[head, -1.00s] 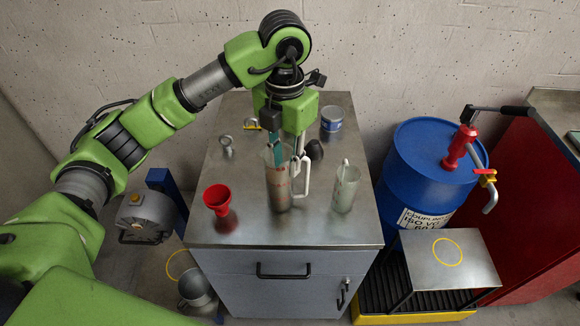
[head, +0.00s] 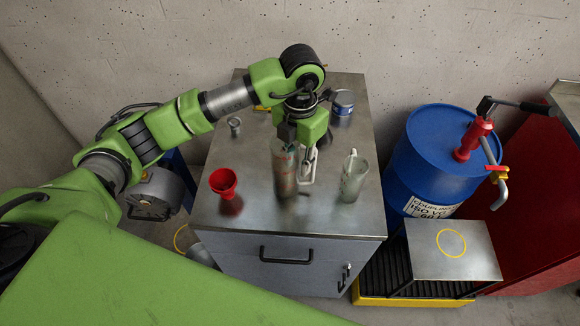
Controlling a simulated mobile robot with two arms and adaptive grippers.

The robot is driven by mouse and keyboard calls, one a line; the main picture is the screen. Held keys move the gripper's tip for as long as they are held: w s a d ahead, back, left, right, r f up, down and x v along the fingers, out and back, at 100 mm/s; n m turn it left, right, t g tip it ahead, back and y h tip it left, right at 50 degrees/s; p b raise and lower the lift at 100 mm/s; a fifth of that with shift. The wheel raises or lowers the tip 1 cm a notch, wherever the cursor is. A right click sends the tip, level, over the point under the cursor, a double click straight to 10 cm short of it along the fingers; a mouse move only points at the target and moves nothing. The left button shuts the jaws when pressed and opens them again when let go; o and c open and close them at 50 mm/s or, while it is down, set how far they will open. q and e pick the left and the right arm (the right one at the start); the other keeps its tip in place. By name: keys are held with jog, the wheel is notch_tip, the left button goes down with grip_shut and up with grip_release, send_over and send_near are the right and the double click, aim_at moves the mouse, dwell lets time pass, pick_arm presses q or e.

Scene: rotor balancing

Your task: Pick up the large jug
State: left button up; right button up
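The large jug (head: 285,175) is a tall, clear, greyish vessel with red marks and a pale handle on its right side. It appears upright on the metal bench top, left of a smaller clear jug (head: 353,177). My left gripper (head: 303,150) points down at the upper part of the large jug, on its handle side. The gripper's body and the jug's top overlap, so the fingertips are hidden and I cannot tell whether they close on the handle. My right gripper is not in view.
On the bench (head: 255,215) a red funnel (head: 223,182) stands to the left. A blue-and-white can (head: 342,103) and a small metal item (head: 235,124) stand farther back. A blue drum (head: 437,157) with a red pump (head: 473,138) is beside the bench. The bench front is clear.

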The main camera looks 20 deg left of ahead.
pick_arm(q)
notch_tip(320, 180, down, 5)
jog(key=shift+a+r+p, duration=0.15)
jog(key=shift+p, duration=1)
grip_shut()
